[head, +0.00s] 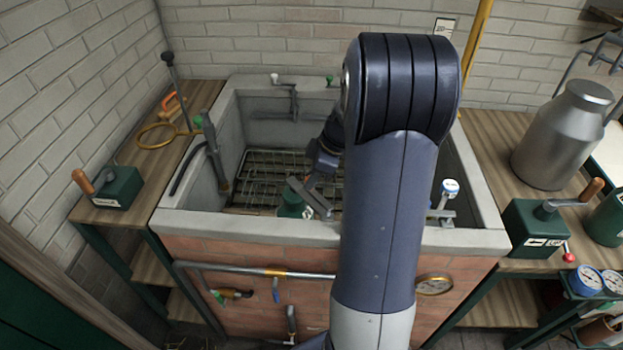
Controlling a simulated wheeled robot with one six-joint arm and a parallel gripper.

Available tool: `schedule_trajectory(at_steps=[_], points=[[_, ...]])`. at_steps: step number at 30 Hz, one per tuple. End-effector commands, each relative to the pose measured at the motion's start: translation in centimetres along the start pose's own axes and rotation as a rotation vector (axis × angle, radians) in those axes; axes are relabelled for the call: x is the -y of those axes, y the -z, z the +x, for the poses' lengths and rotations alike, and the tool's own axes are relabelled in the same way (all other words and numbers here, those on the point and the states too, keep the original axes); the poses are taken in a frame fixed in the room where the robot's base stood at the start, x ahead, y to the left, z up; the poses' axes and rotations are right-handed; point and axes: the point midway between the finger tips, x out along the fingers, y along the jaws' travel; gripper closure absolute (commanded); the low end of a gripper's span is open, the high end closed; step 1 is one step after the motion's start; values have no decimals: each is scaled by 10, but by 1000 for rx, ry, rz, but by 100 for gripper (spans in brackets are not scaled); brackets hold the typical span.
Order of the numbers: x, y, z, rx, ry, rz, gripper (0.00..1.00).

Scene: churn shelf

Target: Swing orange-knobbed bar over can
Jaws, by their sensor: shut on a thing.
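My gripper (308,181) is low inside the sunken trough, left of my large arm link. Its jaws are shut on what looks like the orange knob (306,178) of a bar, of which only a small bit shows. A short grey bar (314,199) lies just below the jaws, slanting down to the right. A green can-like body (291,205) stands beside and under the bar near the trough's front wall. My arm hides the bar's far end and the trough's right middle, so I cannot tell how far the bar reaches over the can.
The trough's concrete rim (240,225) surrounds a wire rack (262,178). A metal churn (566,135) and a green box with a crank (535,228) stand on the right bench. Another green crank box (118,188) is on the left bench. A white-capped valve (450,188) rises at the right.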

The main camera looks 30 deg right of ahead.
Motion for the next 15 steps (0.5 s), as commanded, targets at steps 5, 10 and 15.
schedule_trajectory(at_steps=[5,10,15], points=[[0,0,-1,0,-2,5,100],[-1,0,-1,0,-2,4,68],[0,0,0,0,-2,3,54]])
